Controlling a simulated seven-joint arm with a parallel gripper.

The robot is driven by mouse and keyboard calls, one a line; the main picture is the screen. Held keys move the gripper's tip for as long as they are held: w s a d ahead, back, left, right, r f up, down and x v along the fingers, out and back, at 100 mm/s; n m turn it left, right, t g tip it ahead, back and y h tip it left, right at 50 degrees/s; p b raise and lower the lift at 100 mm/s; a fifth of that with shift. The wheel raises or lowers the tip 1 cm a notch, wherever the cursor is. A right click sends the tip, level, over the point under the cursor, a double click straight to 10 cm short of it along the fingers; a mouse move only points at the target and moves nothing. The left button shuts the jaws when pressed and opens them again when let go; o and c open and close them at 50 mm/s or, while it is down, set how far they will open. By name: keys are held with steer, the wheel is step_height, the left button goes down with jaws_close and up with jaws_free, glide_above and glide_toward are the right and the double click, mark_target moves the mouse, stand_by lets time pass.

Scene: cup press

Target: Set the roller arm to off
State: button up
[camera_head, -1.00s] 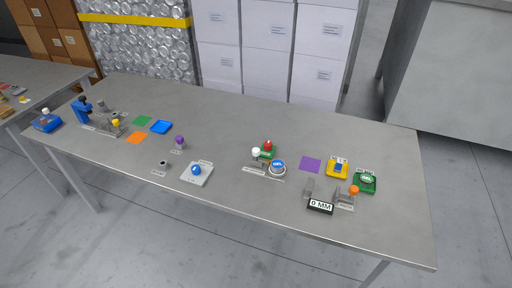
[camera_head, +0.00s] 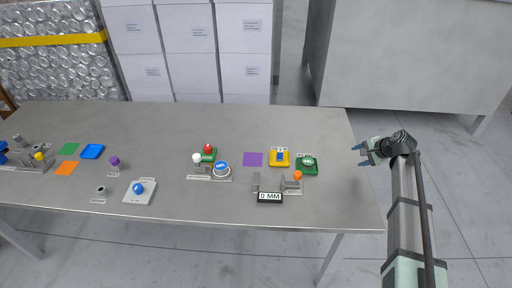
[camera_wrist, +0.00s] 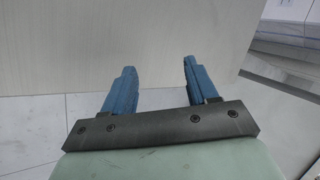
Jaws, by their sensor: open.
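My gripper (camera_head: 362,155) is open and empty, off the right end of the table. In the wrist view its two blue fingers (camera_wrist: 159,68) stand apart with nothing between them. Several small devices stand on the table, and their labels are too small to read, so I cannot tell which is the roller arm. Candidates are an orange-ball lever (camera_head: 298,175) by the "0 MM" display (camera_head: 270,198), a white-ball lever (camera_head: 197,158), and a purple knob (camera_head: 115,161). My gripper is apart from all of them, with the orange-ball lever nearest of these.
A green button unit (camera_head: 307,166) and a yellow unit (camera_head: 279,158) sit near the table's right end. A blue-topped round button (camera_head: 222,169) and a red button (camera_head: 208,149) are mid-table. The grey table (camera_head: 200,120) is clear along its back. A large grey cabinet (camera_head: 410,60) stands behind.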

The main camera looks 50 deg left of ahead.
steer(key=s+a+r+n+g+h, duration=0.1)
steer(key=s+a+n, duration=0.1)
steer(key=s+a, duration=0.4)
steer(key=s+a+r+n+g+h, duration=0.1)
steer(key=s+a+r+n, duration=0.15)
steer(key=a, duration=0.55)
step_height(320, 180, up, 12)
steer(key=n+h, duration=0.5)
steer(key=n, duration=0.6)
glide_above(196, 155)
step_height(196, 155, down, 13)
steer(key=shift+d+r, duration=0.1)
steer(key=shift+d, duration=0.05)
steer(key=shift+c, duration=0.4)
jaws_close()
